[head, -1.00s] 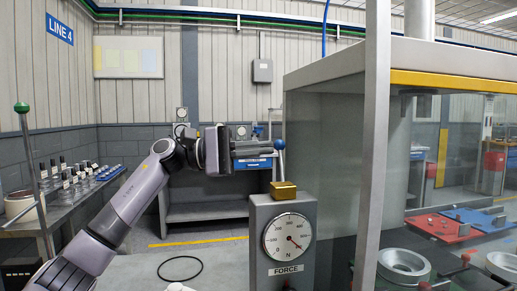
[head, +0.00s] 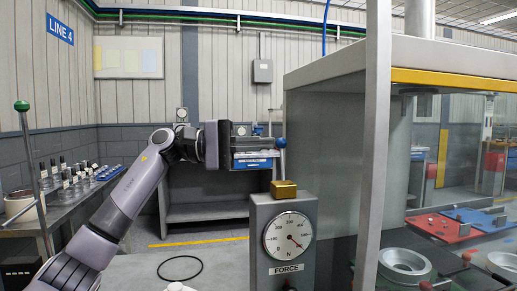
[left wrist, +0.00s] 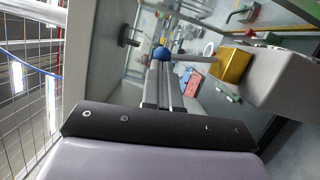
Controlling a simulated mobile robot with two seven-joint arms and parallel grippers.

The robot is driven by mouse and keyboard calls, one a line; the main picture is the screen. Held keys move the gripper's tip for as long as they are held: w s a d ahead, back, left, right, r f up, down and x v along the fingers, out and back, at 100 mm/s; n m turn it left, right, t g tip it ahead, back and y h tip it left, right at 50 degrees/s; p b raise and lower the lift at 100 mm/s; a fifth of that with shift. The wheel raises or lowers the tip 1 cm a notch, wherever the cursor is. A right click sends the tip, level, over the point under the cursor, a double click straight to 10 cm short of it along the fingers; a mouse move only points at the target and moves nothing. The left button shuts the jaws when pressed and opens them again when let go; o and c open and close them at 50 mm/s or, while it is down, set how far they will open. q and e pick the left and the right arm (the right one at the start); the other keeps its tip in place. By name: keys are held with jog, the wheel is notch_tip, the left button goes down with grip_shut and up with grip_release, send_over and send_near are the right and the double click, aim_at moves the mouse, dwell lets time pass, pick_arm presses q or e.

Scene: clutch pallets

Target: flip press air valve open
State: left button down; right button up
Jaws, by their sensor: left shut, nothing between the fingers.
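The press air valve is a brass block (head: 284,189) with a thin upright lever ending in a blue ball (head: 281,142). It sits on top of the grey force gauge box (head: 258,215). My left gripper (head: 272,149) reaches in from the left, its fingers shut and empty, with the tips close to the blue ball. In the left wrist view the shut fingertips (left wrist: 157,68) point at the blue ball (left wrist: 162,54), and the lever runs right to the brass block (left wrist: 232,65). I cannot tell whether fingers and ball touch. My right gripper is not in view.
The press enclosure (head: 325,160), with a grey post and glass panels, stands close on the right. Inside are a red plate (head: 440,228) and metal rings (head: 404,262). A bench (head: 205,210) stands behind; a side table with small parts (head: 75,185) is at left.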

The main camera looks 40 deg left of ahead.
pick_arm(q)
jog(key=m, duration=0.1)
jog(key=s+d+m, duration=0.1)
jog(key=shift+s+d+r+m+g+y, duration=0.15)
jog(key=shift+d+r+m+g+y, duration=0.15)
jog(key=shift+r+m+g, duration=0.1)
jog(key=shift+s+d+r+m+y, duration=0.1)
jog(key=shift+s+d+m+y, duration=0.2)
jog(key=shift+m, duration=0.3)
jog(key=shift+s+d+m+y, duration=0.25)
jog(key=shift+d+m, duration=0.15)
jog(key=shift+m, duration=0.2)
jog(key=shift+b, duration=0.3)
